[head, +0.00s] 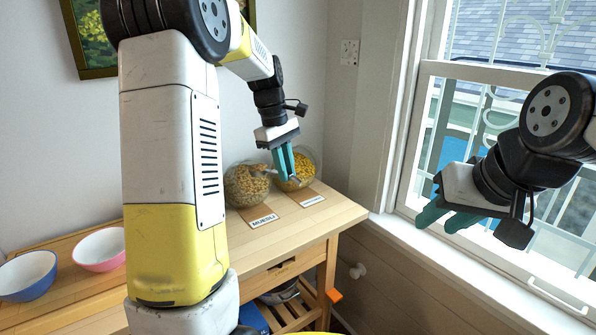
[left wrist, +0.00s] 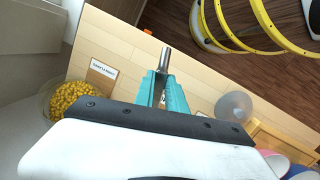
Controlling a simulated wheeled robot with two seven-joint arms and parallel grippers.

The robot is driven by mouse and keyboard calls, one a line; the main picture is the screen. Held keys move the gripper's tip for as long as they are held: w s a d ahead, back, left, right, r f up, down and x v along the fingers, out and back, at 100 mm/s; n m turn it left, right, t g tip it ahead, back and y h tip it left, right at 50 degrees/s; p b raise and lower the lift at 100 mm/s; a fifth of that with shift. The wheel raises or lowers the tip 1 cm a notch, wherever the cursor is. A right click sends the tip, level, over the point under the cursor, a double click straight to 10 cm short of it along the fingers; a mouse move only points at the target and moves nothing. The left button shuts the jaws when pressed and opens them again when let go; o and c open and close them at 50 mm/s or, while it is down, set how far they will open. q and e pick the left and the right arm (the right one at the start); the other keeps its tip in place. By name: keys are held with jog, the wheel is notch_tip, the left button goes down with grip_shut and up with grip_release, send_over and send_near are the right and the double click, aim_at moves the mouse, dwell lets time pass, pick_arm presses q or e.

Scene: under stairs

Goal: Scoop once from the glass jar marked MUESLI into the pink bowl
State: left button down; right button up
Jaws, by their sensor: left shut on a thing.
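The glass jar with brown flakes (head: 247,186) stands on the wooden table behind the MUESLI label (head: 263,221). The pink bowl (head: 99,250) stands at the left and looks empty; its rim edge shows at the lower right of the left wrist view. My left gripper (head: 285,163) is at the jars, shut on a metal handle (left wrist: 166,58), which I take to be the scoop's. A pale part of the scoop (head: 264,172) seems to lie over the muesli jar's mouth; whether it holds muesli is unclear. My right gripper (head: 448,218) is open and empty by the window.
A second glass jar with yellow contents (head: 299,168) stands right beside the muesli jar, with its own label (head: 313,200). A blue bowl (head: 28,275) stands left of the pink bowl. The wall is close behind; my left arm hides the middle of the table.

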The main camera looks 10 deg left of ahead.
pick_arm(q)
jog(key=shift+r, duration=0.1)
jog(key=shift+r+y, duration=1.1)
jog(key=shift+r, duration=0.3)
